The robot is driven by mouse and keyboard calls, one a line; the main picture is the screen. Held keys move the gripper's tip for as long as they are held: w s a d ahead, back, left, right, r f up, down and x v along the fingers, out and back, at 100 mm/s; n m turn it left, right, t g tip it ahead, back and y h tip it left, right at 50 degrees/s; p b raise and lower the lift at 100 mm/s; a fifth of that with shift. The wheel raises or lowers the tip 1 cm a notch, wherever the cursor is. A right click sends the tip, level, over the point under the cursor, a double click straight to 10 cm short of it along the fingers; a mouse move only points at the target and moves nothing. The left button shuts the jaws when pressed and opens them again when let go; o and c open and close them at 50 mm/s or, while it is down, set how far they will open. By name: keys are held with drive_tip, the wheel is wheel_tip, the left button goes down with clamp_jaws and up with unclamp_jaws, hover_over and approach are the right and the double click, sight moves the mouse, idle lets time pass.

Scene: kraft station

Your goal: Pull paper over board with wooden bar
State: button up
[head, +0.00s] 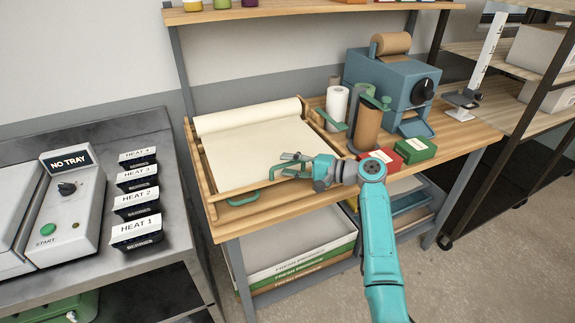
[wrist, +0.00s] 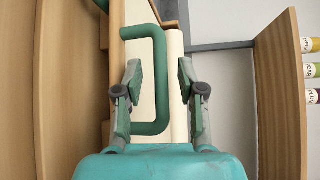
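Cream paper (head: 255,155) lies over the board, spread from a roll (head: 247,117) at the back to near the front edge. The wooden bar (wrist: 114,60) carries a green U-shaped handle (wrist: 159,80), seen in the wrist view. My gripper (wrist: 160,75) is open, with one finger on each side of the handle's long rod; gaps show between rod and fingers. In the head view, my gripper (head: 285,164) is over the paper's front right part, and its fingers partly hide the handle there.
Another green handle (head: 243,200) shows at the table's front edge. Rolls (head: 368,127), a red box (head: 384,164) and a green box (head: 414,149) stand to the right. A grey counter with heat labels (head: 137,231) is at left. A shelf (head: 300,10) hangs above.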

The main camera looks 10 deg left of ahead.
drive_tip(key=v, duration=1.1)
drive_tip(key=shift+s, duration=0.1)
